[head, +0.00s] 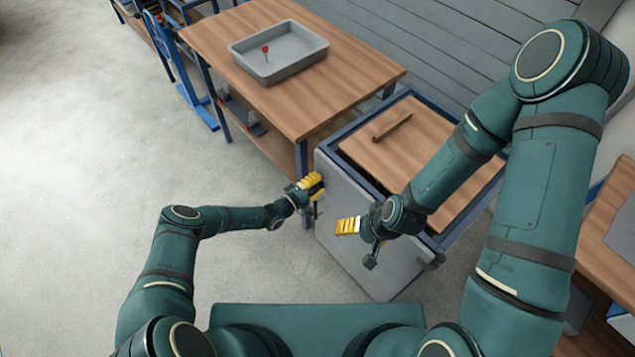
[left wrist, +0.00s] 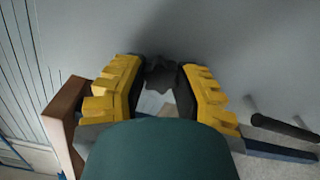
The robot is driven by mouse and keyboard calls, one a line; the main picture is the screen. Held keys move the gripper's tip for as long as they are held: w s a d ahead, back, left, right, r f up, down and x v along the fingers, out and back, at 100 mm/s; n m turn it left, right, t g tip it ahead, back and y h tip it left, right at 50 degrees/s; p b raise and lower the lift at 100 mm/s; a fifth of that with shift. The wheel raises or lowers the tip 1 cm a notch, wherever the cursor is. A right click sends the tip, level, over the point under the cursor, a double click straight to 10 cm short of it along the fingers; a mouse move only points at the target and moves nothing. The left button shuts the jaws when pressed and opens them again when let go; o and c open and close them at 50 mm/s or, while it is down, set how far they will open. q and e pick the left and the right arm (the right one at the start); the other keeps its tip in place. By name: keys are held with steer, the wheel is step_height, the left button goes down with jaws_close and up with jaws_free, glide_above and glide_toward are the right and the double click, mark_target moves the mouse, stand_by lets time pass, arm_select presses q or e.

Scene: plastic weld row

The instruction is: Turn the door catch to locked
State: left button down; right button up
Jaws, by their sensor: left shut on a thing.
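The grey door (head: 350,250) forms the front of a blue-framed cabinet with a wooden top. My left gripper (head: 316,185) is at the door's upper left edge. In the left wrist view, a dark knob-like piece (left wrist: 160,74), which looks like the door catch, sits between the yellow fingers with black pads. The left gripper is shut on it; its turned position cannot be read. A dark bar (left wrist: 284,128), perhaps a handle, stands at the right in that view. My right gripper (head: 347,226) hangs in front of the door; its finger gap is unclear.
Another wooden bench (head: 602,210) is at the right. The floor at left is clear.

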arm_select(q)
steer(key=shift+r, duration=0.1)
steer(key=c, duration=0.7)
jaws_free()
steer(key=shift+d, duration=0.1)
steer(key=shift+o, duration=0.2)
steer(key=v, duration=1.2)
